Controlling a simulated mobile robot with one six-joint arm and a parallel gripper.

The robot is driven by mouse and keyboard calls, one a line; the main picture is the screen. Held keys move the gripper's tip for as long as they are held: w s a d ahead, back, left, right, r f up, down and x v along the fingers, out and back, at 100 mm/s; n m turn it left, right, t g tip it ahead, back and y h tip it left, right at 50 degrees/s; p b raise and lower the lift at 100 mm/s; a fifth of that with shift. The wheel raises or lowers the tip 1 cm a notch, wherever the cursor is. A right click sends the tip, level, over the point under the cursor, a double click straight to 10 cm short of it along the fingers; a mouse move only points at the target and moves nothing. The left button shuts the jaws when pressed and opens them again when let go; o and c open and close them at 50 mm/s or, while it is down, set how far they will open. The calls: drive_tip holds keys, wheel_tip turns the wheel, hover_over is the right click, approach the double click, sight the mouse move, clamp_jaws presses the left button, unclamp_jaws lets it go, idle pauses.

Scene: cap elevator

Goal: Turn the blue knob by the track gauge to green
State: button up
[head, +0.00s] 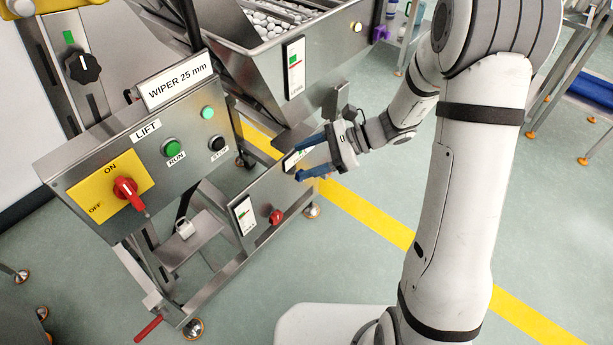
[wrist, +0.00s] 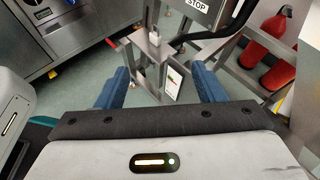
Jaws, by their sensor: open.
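No blue knob is plainly visible, and I cannot tell which gauge is the track gauge. My gripper (head: 298,162) is open, with two blue fingers on either side of a small gauge plate that they partly cover in the head view. Anything beside that plate may be hidden by the gripper. A lower gauge plate (head: 244,215) with green and red marks has a red knob (head: 276,217) at its right. In the wrist view the fingers are apart with nothing held, and a gauge plate (wrist: 174,82) shows between them, farther off.
The LIFT control box (head: 150,150) with a red switch (head: 128,192) and buttons stands at the left. A steel hopper (head: 260,45) with a LEVEL gauge (head: 293,68) is above my gripper. Floor is free beyond the yellow line (head: 370,220).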

drive_tip(key=w+d+f+m+t+b, duration=0.1)
drive_tip(key=w+f+m+t+b, duration=0.35)
drive_tip(key=f, duration=0.65)
drive_tip(key=w+d+f+m+t+y+b, duration=0.15)
drive_tip(key=w+f+m+t, duration=0.3)
drive_tip(key=f+m, duration=0.5)
drive_tip(key=w+d+f+m+t+b, duration=0.1)
drive_tip(key=w+f+m+t+b, duration=0.4)
drive_tip(key=f, duration=0.7)
drive_tip(key=w+a+g, duration=0.1)
drive_tip(key=w+a, duration=0.4)
drive_tip(key=shift+w+a+n, duration=0.2)
drive_tip(key=shift+a+n, duration=0.15)
drive_tip(key=shift+n, duration=0.05)
